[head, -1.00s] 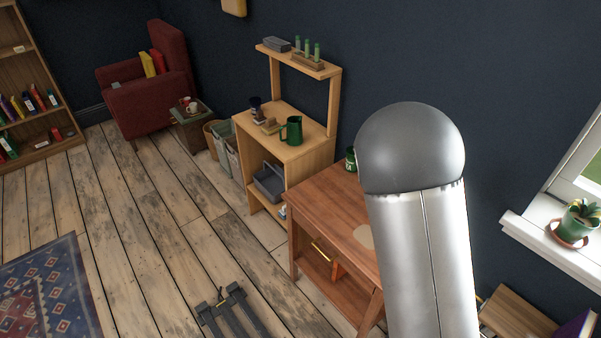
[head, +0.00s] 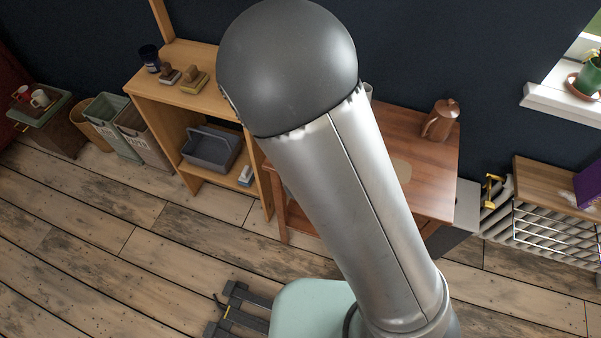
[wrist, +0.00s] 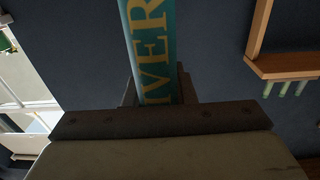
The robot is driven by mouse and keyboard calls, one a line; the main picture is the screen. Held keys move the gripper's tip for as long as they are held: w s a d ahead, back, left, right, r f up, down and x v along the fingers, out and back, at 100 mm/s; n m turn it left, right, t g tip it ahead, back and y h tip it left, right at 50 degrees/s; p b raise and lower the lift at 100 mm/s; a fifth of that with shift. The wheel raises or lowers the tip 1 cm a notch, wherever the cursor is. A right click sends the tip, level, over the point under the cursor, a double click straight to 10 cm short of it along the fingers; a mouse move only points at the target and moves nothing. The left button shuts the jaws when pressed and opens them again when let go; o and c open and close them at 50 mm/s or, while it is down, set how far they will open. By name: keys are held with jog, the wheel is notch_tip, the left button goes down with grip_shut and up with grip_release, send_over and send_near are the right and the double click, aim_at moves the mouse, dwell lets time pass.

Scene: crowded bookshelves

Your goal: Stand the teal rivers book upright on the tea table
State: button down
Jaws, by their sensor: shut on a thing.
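The teal book (wrist: 148,40) shows in the wrist view as a teal spine with gold letters, of which "IVER" can be read. My gripper (wrist: 157,92) is shut on it, and the spine extends up out of the picture from the jaws. Dark wall lies behind the book. In the head view the gripper and book are not visible; my arm fills the middle. A red-brown wooden table (head: 425,160), likely the tea table, stands partly hidden behind the arm. A copper-brown pot (head: 440,120) stands at its back right, and a pale round patch lies on its top.
Left of the table stands a light wood shelf unit (head: 185,95) with stamps, a dark cup and a grey caddy (head: 210,148). Bins (head: 118,125) stand further left. At right are a radiator (head: 550,230) with a wooden top and a windowsill plant (head: 588,80).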

jog(key=s+a+f+b, duration=0.6)
jog(key=s+f+b, duration=0.2)
jog(key=f, duration=0.2)
jog(key=f+b+x, duration=0.1)
jog(key=b+x, duration=0.1)
jog(key=x, duration=1.4)
jog(key=shift+w+a+f, duration=0.2)
jog(key=shift+w+a, duration=0.05)
jog(key=shift+a, duration=0.05)
jog(key=shift+f+b, duration=0.35)
jog(key=shift+b, duration=0.05)
jog(key=shift+r, duration=0.1)
jog(key=c, duration=1.1)
grip_release()
jog(key=shift+s, duration=0.15)
